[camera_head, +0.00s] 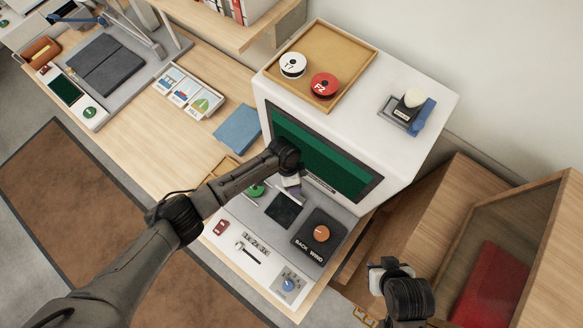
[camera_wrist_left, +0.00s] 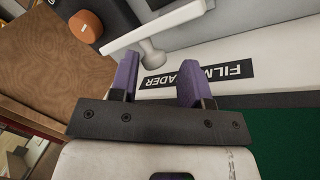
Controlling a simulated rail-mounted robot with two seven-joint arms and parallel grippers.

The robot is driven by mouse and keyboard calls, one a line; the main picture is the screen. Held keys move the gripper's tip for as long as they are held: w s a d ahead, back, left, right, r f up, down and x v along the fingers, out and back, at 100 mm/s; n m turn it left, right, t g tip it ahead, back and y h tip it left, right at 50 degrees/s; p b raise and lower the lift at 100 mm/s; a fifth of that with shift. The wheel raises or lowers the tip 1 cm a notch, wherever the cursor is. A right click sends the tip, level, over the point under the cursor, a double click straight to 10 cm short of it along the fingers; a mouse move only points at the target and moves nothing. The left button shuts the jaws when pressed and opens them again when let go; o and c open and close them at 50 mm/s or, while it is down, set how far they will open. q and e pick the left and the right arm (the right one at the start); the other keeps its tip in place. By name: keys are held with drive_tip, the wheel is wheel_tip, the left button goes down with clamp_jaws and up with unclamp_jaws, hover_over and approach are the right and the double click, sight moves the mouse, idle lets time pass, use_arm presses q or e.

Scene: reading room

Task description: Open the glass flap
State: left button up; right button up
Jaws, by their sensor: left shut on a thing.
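The film reader (camera_head: 405,165) is a white cabinet with a green screen (camera_head: 325,160) and a desk-like base in front. A dark square film stage (camera_head: 284,210) lies in the base, partly behind my left gripper (camera_head: 291,187). In the left wrist view, a white bar with a small pale knob (camera_wrist_left: 152,52), seemingly the flap's front edge and handle, sits at the purple fingertips of my left gripper (camera_wrist_left: 157,75). The left gripper is shut on this handle. The clear glass itself is hard to make out. My right gripper (camera_head: 388,272) is at lower right, away from the reader; its jaws are unclear.
An orange knob (camera_head: 321,233) on a black block marked BACK and WIND is right of the stage. A blue dial (camera_head: 288,285) and a red switch (camera_head: 221,227) are on the front. A tray (camera_head: 347,38) with two reels is on top. An open wooden cabinet (camera_head: 530,235) stands at right.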

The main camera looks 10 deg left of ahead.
use_arm(q)
drive_tip(key=shift+s+a+f, duration=0.15)
drive_tip(key=shift+a+f, duration=0.1)
drive_tip(key=shift+f, duration=0.3)
drive_tip(key=shift+s+a+f, duration=0.1)
drive_tip(key=shift+a+f, duration=0.15)
drive_tip(key=shift+f, duration=0.25)
drive_tip(key=o, duration=0.9)
drive_tip(key=shift+c, duration=0.2)
drive_tip(key=shift+o, duration=0.3)
drive_tip(key=shift+w+d+r, duration=0.15)
drive_tip(key=shift+w, duration=0.15)
drive_tip(key=shift+s, duration=0.1)
drive_tip(key=v, duration=0.9)
drive_tip(key=shift+d, duration=0.25)
